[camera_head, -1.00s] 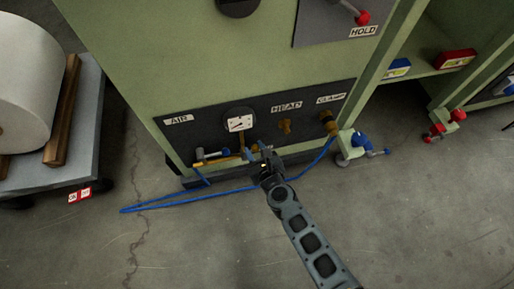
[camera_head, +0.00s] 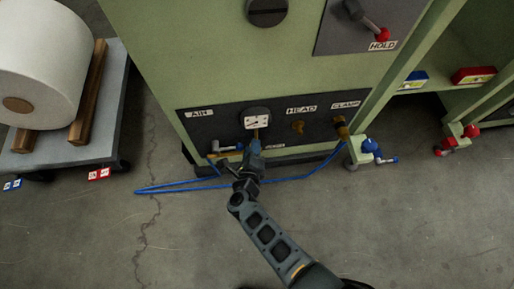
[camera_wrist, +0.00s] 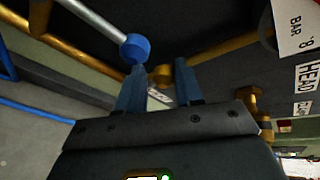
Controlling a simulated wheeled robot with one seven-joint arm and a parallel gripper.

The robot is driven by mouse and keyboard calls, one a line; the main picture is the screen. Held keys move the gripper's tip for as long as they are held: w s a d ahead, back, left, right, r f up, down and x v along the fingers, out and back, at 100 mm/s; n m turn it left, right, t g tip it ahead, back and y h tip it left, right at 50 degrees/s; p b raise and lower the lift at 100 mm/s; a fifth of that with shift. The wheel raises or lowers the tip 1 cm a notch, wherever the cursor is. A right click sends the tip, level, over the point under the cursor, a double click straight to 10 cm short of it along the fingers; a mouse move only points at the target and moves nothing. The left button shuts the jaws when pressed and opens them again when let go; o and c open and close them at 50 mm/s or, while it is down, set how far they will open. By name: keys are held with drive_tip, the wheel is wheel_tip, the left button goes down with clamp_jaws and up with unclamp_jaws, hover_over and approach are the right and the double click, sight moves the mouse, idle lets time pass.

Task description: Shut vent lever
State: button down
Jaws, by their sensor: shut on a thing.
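My gripper (camera_head: 254,150) is at the lower front of the green machine, just under the round gauge (camera_head: 257,122) on the dark panel (camera_head: 230,122). In the wrist view its two blue fingers (camera_wrist: 160,85) stand either side of a small brass-ended piece (camera_wrist: 161,75) and are shut on it. This piece may be the vent lever; the pale label (camera_wrist: 158,96) behind it is unreadable. A silver lever with a blue knob (camera_wrist: 135,48) comes in from the upper left, close to the left finger. In the head view my gripper hides most of the brass fittings below the gauge.
A blue hose (camera_head: 170,188) lies on the floor along the machine's base. Brass fittings under HEAD (camera_head: 298,127) and CLAMP (camera_head: 341,127) are to the right. A blue-handled clamp (camera_head: 372,148) stands at the corner. A cart (camera_head: 105,145) with a white roll is left.

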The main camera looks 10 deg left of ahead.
drive_tip(key=shift+s+a+f+n+t+h+b, duration=0.1)
drive_tip(key=shift+a+f+n+t+h+b, duration=0.15)
drive_tip(key=shift+n+h+b, duration=0.2)
drive_tip(key=shift+s+f+n+t+h+b, duration=0.1)
drive_tip(key=shift+f+n+t+h+b, duration=0.05)
drive_tip(key=shift+f+n+h+b, duration=0.25)
drive_tip(key=shift+r, duration=0.1)
drive_tip(key=c, duration=1)
unclamp_jaws()
drive_tip(key=shift+o, duration=1.4)
drive_tip(key=shift+a+r, duration=0.1)
drive_tip(key=shift+a, duration=0.15)
drive_tip(key=p+v, duration=0.3)
drive_tip(key=v, duration=0.4)
drive_tip(key=shift+s, duration=0.4)
